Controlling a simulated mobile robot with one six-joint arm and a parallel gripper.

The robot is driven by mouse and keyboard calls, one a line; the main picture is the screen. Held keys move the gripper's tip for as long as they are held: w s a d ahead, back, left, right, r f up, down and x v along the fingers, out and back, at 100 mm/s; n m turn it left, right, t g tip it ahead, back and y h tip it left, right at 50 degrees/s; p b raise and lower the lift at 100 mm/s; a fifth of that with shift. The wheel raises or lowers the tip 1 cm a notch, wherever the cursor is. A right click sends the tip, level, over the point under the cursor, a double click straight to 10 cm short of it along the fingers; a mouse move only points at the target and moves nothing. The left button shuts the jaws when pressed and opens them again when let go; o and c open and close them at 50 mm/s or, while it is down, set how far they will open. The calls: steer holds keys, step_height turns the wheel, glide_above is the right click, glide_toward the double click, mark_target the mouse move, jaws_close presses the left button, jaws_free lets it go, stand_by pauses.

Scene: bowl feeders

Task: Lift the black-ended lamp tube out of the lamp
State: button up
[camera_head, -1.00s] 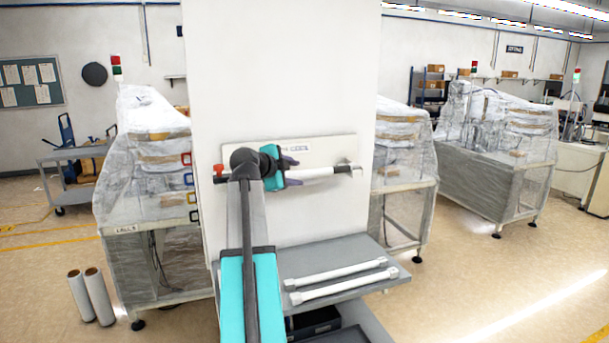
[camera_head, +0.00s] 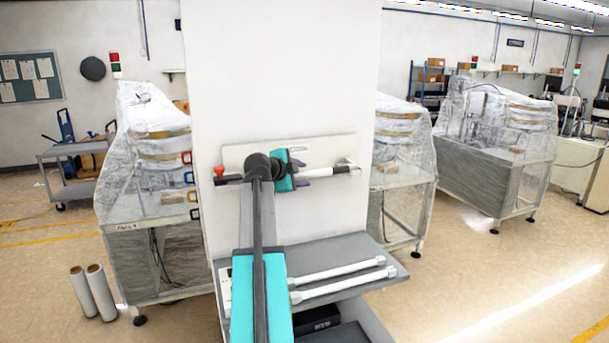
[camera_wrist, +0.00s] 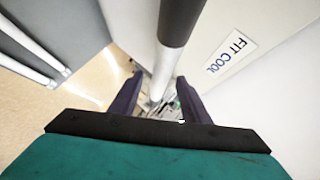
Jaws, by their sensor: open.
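The lamp (camera_head: 235,158) is a pale plate on the white upright panel, with a lamp tube (camera_head: 319,171) lying level across its front. The tube is white in the middle, with a dark left end (camera_head: 229,181). In the wrist view the tube shows a black end section (camera_wrist: 181,20) and a white length (camera_wrist: 165,70). My gripper (camera_wrist: 157,95) is open, with its two purple fingers on either side of the tube's line. Whether they touch the tube cannot be told. My wrist hides part of the tube in the head view.
A red knob (camera_head: 219,171) sits at the lamp's left end. Below, a grey shelf (camera_head: 350,250) holds two white tubes (camera_head: 338,268), (camera_head: 343,285). Plastic-wrapped machines (camera_head: 155,200), (camera_head: 402,180) stand on both sides. Open floor lies to the right.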

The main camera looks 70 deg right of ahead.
mark_target(302, 176)
stand_by(0.3)
jaws_close()
steer(key=shift+r, duration=0.2)
steer(key=shift+d+r+b, duration=0.1)
steer(key=shift+r+b, duration=0.95)
steer(key=shift+r, duration=0.35)
steer(key=s+a+r+b, duration=0.2)
steer(key=s+a+b, duration=0.3)
steer(key=s+a, duration=0.6)
steer(key=shift+s+a, duration=0.25)
